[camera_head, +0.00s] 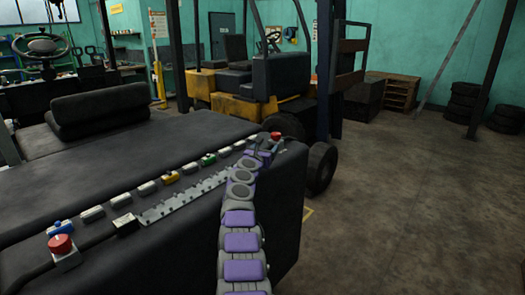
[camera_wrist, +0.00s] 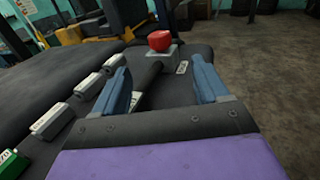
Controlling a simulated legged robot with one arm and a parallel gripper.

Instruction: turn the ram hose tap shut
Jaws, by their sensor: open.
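A red knob (camera_wrist: 160,40) on a small grey block stands just beyond my fingertips in the wrist view, near the end of the dark machine body. It also shows in the head view (camera_head: 276,136), beside my gripper (camera_head: 264,146). A dark hose-like bar (camera_wrist: 147,78) runs from the block back between my fingers. Which part is the ram hose tap I cannot tell for certain. In the wrist view my gripper (camera_wrist: 160,66) is open, its two blue fingers apart, one on each side of the bar. I see no clear contact with the knob.
A row of small white, yellow and green blocks (camera_head: 171,178) runs along the dark top (camera_head: 190,135), beside a perforated metal strip (camera_head: 185,196). Another red knob (camera_head: 60,244) is at the near left. A yellow forklift (camera_head: 240,98) stands behind. Open floor (camera_head: 420,190) lies right.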

